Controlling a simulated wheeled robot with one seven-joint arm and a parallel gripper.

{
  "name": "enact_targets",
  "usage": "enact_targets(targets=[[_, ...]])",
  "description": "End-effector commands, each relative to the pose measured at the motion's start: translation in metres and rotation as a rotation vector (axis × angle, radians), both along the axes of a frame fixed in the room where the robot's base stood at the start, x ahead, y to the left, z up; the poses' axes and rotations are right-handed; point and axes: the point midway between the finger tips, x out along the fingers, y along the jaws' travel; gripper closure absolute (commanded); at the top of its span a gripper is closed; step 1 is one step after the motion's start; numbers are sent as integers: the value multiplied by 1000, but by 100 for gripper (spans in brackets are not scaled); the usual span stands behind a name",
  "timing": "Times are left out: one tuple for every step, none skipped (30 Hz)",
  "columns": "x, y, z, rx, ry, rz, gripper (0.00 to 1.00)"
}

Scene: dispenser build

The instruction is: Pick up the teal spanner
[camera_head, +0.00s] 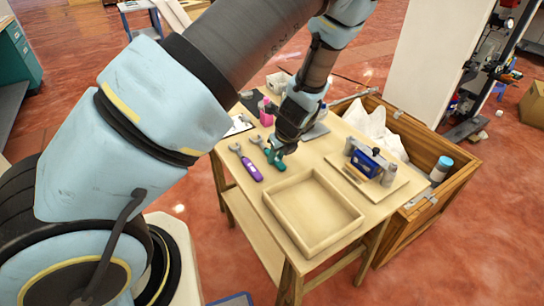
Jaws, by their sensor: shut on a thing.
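The teal spanner (277,163) is at the end of my gripper (276,150), over the wooden table (243,185). One open-ended grey jaw (257,140) points to the upper left, and the teal part lies lower right. My gripper is shut on the spanner from above. The fingertips are small and partly hidden by the gripper body. I cannot tell whether the spanner touches the tabletop. A purple-handled spanner (250,169) lies on the table just left of it.
An empty shallow wooden tray (312,249) lies at the table's front. A blue device (366,163) stands on a board to the right. A pink item (266,112) and a clipboard (239,125) are behind. An open wooden crate (456,186) with white bags stands beyond the right edge.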

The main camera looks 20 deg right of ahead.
Motion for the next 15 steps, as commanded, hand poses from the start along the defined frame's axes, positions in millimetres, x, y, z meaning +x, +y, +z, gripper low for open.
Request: enact_targets(targets=[[0,0,0,1,1,0,100],[0,0,0,1,1,0,100],[0,0,0,1,1,0,100],[0,0,0,1,0,0,100],[0,0,0,1,0,0,100],[0,0,0,1,0,0,100],[0,0,0,1,0,0,100],[0,0,0,1,0,0,100],[0,0,0,1,0,0,100],[0,0,0,1,0,0,100],[0,0,1,1,0,0,100],[0,0,2,0,0,1,100],[0,0,3,-1,0,2,100],[0,0,4,0,0,1,100],[0,-1,7,-2,0,0,100]])
